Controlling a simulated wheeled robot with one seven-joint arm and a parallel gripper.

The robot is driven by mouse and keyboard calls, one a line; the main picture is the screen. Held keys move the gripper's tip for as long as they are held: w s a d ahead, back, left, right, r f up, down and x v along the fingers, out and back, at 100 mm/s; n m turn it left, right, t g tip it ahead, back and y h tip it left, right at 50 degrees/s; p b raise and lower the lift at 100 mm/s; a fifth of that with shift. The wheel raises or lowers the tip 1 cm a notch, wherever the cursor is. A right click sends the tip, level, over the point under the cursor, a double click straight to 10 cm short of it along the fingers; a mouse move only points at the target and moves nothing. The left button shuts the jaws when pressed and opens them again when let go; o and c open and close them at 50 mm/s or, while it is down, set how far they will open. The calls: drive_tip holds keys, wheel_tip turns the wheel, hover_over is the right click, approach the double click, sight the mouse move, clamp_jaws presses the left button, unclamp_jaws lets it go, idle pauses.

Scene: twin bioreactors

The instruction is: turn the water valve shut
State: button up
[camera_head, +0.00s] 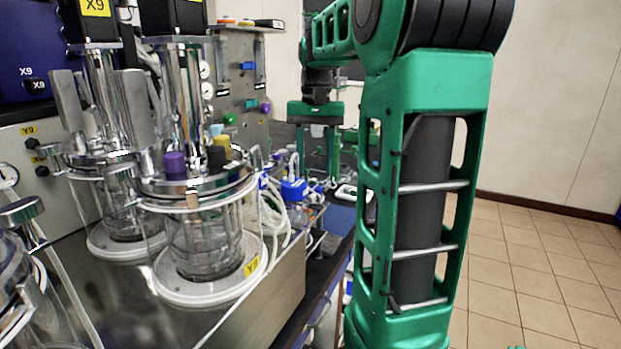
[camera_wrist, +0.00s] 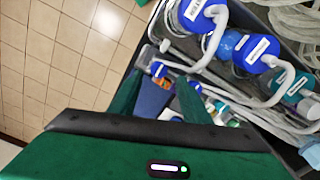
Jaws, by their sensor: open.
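Several coloured knobs sit on the upright grey panel behind the glass vessels in the head view: a green knob (camera_head: 229,118), a blue knob (camera_head: 248,66) and a purple knob (camera_head: 265,107). I cannot tell which of them, if any, is the water valve. My gripper (camera_head: 317,172) hangs fingers down to the right of the panel, over the bench's far part. In the wrist view, my gripper (camera_wrist: 158,84) has its two green fingers apart, with nothing visibly held between them. The knobs do not show clearly in the wrist view.
Two glass bioreactor vessels (camera_head: 203,245) with metal tops stand on the left. Blue-capped bottles (camera_head: 293,188) with pale tubing stand near my gripper; blue caps (camera_wrist: 203,14) and hoses fill the wrist view's upper right. Tiled floor (camera_head: 545,270) is clear on the right.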

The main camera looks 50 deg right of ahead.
sight(314, 187)
wheel_tip(314, 187, up, 6)
drive_tip(key=shift+f, duration=0.15)
idle(0.6)
